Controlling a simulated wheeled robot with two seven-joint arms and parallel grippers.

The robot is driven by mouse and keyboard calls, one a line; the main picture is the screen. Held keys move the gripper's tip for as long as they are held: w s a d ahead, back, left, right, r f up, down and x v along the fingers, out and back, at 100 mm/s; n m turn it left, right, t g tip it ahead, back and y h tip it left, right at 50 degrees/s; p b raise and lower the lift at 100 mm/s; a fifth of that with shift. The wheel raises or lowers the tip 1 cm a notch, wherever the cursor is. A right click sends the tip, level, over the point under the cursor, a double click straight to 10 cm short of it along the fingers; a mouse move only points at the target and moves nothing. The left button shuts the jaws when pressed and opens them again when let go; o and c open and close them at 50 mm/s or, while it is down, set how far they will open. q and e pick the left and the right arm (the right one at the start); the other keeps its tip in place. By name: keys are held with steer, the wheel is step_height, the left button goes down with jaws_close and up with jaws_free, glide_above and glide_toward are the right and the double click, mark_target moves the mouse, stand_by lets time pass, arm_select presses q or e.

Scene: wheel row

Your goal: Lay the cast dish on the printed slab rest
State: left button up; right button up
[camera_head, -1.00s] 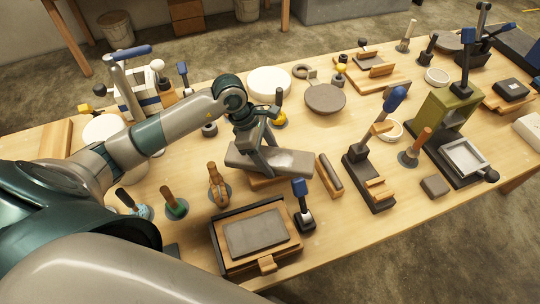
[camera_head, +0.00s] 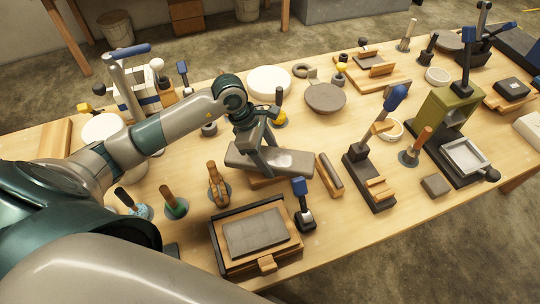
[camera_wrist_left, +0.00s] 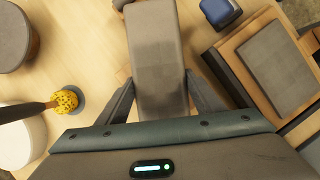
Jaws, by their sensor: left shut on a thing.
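A grey oblong piece (camera_head: 290,162), which looks like the cast dish, lies level over a wooden block (camera_head: 262,182) near the middle of the table. My left gripper (camera_head: 261,164) comes down on it from above and is shut across its width. The left wrist view shows the grey piece (camera_wrist_left: 157,60) between the two fingers of the gripper (camera_wrist_left: 160,95). A black-edged wooden frame with a flat grey slab (camera_head: 255,232), likely the printed slab rest, sits at the near edge. Its slab also shows in the left wrist view (camera_wrist_left: 277,65). My right gripper is out of view.
Handled tools (camera_head: 218,188) stand to the left. A narrow wooden block (camera_head: 329,175) and a blue-handled press (camera_head: 372,165) stand to the right. A round grey disc (camera_head: 325,97) lies behind.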

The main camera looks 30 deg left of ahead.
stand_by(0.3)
arm_select(q)
steer(key=o, duration=1.6)
steer(key=shift+c, duration=0.2)
steer(key=shift+f, duration=0.1)
steer(key=shift+r+p, duration=1.1)
steer(key=shift+r, duration=1.95)
